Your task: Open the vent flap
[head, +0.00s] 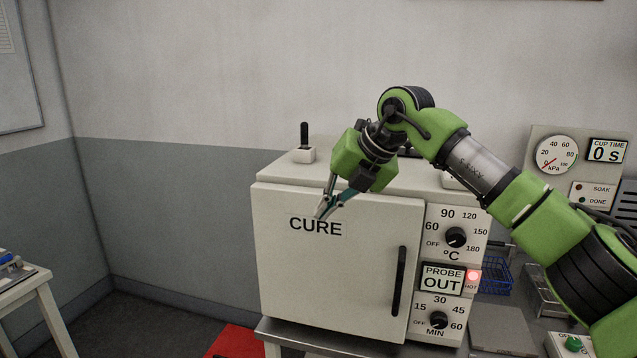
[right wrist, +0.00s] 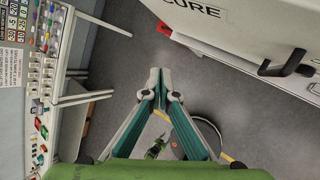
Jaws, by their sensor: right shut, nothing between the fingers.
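My right gripper (head: 324,207) hangs in front of the upper door of the white CURE oven (head: 310,270) in the head view, just over the lettering. Its fingers are together and hold nothing, as the right wrist view also shows (right wrist: 159,78). A small white block with an upright black lever (head: 304,138) stands on the oven's top at the left; it may be the vent flap's control. The gripper is apart from it, lower and to its right. No part is labelled as a vent flap. The oven door is shut. My left gripper is not in view.
The oven has a black vertical door handle (head: 399,280), temperature and minute knobs, and a red lamp (head: 474,276) marked HOT. A gauge panel (head: 575,165) and a blue wire basket (head: 495,275) are at the right.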

